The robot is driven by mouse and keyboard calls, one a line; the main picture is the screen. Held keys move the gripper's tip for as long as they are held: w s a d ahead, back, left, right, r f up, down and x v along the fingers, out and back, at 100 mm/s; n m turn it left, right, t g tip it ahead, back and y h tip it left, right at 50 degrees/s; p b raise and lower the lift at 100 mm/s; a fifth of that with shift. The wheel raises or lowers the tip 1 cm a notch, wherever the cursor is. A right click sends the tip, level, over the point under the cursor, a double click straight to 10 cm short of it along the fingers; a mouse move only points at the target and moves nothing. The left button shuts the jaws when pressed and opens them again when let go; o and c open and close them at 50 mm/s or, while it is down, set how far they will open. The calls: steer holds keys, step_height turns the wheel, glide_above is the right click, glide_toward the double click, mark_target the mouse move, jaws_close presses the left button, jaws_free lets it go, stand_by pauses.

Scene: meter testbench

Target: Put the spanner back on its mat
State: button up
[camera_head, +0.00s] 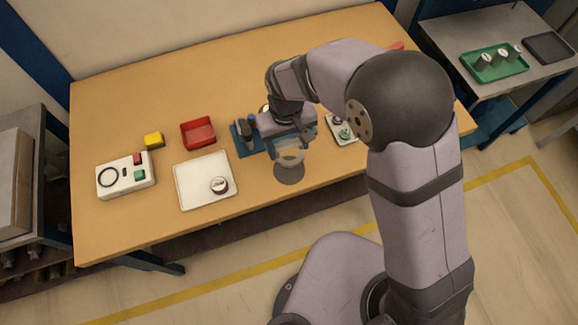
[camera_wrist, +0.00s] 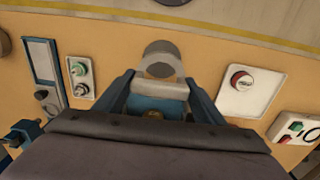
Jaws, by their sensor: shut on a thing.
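My gripper (camera_head: 290,147) has blue fingers, seen also in the wrist view (camera_wrist: 160,98). It is shut on a pale grey piece, apparently the spanner (camera_head: 280,157); its pale bar shows between the fingers in the wrist view (camera_wrist: 160,88). Much of its shape is hidden by the fingers and wrist. A round grey mat (camera_head: 289,177) lies on the table just in front of and below the held piece, near the table's front edge. It shows beyond the fingertips in the wrist view (camera_wrist: 160,46). I cannot tell whether the piece touches the mat.
A blue stand (camera_head: 246,148) is close left of my gripper. Further left are a white tray (camera_head: 187,204) with a round meter, a red bin (camera_head: 198,143), a yellow block (camera_head: 154,140) and a button box (camera_head: 110,192).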

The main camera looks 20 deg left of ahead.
steer(key=shift+f+p, duration=1.45)
steer(key=shift+f, duration=3.35)
steer(key=shift+f, duration=0.2)
steer(key=o, duration=1.4)
steer(key=shift+s+a+r+b, duration=0.1)
steer(key=shift+r+b, duration=0.9)
steer(key=shift+r, duration=2.1)
steer(key=shift+s+a+r+b, duration=0.1)
steer(key=shift+r+b, duration=0.9)
steer(key=shift+r, duration=2.1)
